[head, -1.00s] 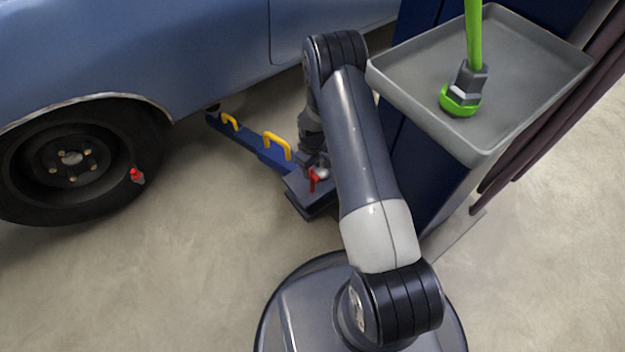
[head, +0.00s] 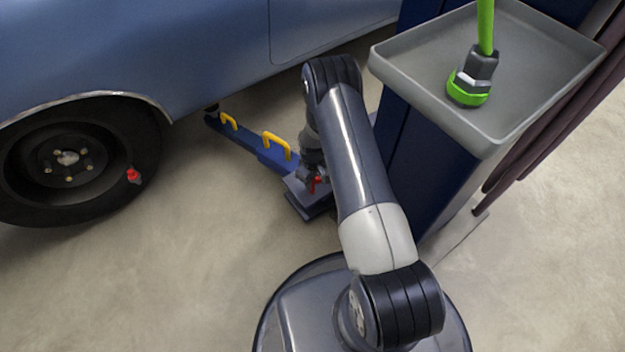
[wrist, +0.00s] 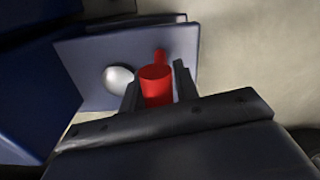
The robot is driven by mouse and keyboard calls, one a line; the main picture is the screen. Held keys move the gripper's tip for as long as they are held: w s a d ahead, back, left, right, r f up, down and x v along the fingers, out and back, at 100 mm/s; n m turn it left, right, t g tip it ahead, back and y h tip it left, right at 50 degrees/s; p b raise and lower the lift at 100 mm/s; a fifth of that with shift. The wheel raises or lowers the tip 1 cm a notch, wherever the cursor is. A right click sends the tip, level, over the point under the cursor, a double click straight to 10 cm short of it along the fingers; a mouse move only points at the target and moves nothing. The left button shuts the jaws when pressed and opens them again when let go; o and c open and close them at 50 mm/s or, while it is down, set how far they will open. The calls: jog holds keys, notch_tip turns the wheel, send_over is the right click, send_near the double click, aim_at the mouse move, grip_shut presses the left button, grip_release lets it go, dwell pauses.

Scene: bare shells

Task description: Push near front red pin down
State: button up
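The red pin (head: 314,185) stands on the dark blue plate (head: 312,205) at the near end of the lift arm. In the head view my gripper (head: 312,176) is right over it and partly hides it. In the wrist view the red pin (wrist: 156,86) lies between the two fingers of my gripper (wrist: 157,88), with a narrow gap visible on its right side. The fingers are apart, and I see no clear grip on the pin. The pin's lower end is hidden.
A pale round knob (wrist: 118,80) sits left of the pin. The blue lift arm (head: 241,140) with yellow handles (head: 277,145) runs under the blue car (head: 180,60). A blue post with a grey tray (head: 425,95) stands right of my arm.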

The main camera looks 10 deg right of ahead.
aim_at(313, 186)
grip_shut()
notch_tip(313, 186, down, 4)
jog(key=b, duration=0.3)
jog(key=shift+r, duration=0.1)
dwell(0.3)
jog(key=shift+o, duration=1.5)
grip_release()
